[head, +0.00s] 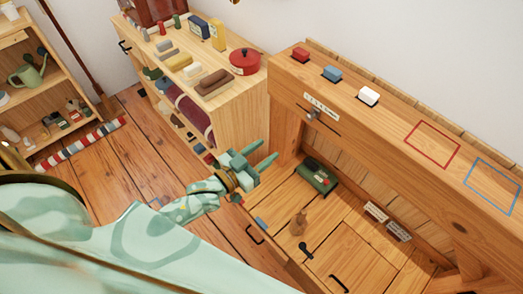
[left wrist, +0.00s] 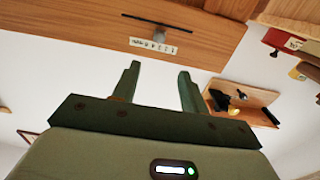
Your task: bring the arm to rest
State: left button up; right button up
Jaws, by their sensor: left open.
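My left gripper (head: 262,157) is open and empty, held in the air in front of the wooden bench, with its arm coming in from the lower left. In the left wrist view, the two fingers of this gripper (left wrist: 158,85) stand apart with nothing between them. Beyond them, that view shows a wooden beam (left wrist: 95,45) with a dark slot and a small white label (left wrist: 153,46). My right gripper is in neither view.
Red, blue and white blocks (head: 368,96) sit on the bench's upper beam (head: 395,120), beside red and blue outlines.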

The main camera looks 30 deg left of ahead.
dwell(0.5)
pick_arm(q)
jog(key=s+a+f+g+y, duration=0.2)
jog(key=s+f+g, duration=0.15)
jog(key=f, duration=0.55)
jog(key=s+a+f+g+y, duration=0.1)
jog(key=s+a+f+g, duration=0.15)
jog(key=s+f, duration=0.4)
jog(key=s+a+f+g+y, duration=0.2)
jog(key=s+a+f, duration=0.1)
jog(key=f, duration=0.7)
jog(key=s+d+f+g, duration=0.1)
jog(key=s+f+g, duration=0.3)
jog(key=s, duration=1)
jog(key=s+d+f+g+y, duration=0.1)
jog(key=s+f+g, duration=0.3)
jog(key=s+f, duration=0.4)
jog(key=s, duration=0.7)
jog(key=shift+s+d, duration=0.2)
jog(key=shift+s, duration=0.1)
